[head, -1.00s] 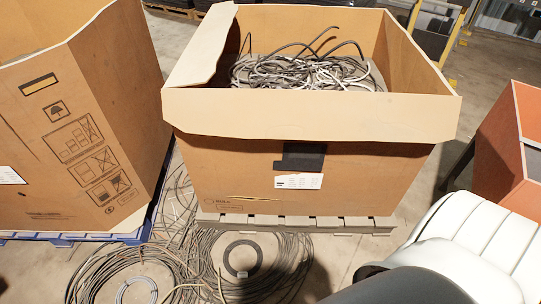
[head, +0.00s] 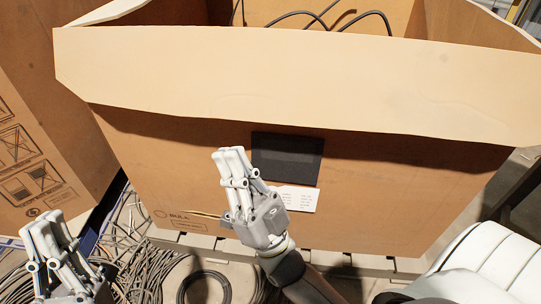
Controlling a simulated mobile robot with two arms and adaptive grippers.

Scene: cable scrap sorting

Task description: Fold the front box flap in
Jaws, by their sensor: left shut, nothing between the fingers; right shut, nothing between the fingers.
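The front box flap (head: 290,82) is a wide, pale cardboard panel along the top front edge of the large cardboard box (head: 370,200). It hangs outward and down over the box's front face. My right gripper (head: 231,152) is shut and empty. It shows in front of the box's front face, below the flap's lower edge and left of a black patch (head: 287,157). My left gripper (head: 40,228) is shut and empty at the lower left, low and left of the box. I cannot tell whether either gripper touches anything.
Black cables (head: 330,18) stick up inside the box. A second cardboard box (head: 40,120) stands close on the left. Coiled cables (head: 205,286) lie on the floor in front. A white label (head: 303,199) is on the box front. A pallet is under the box.

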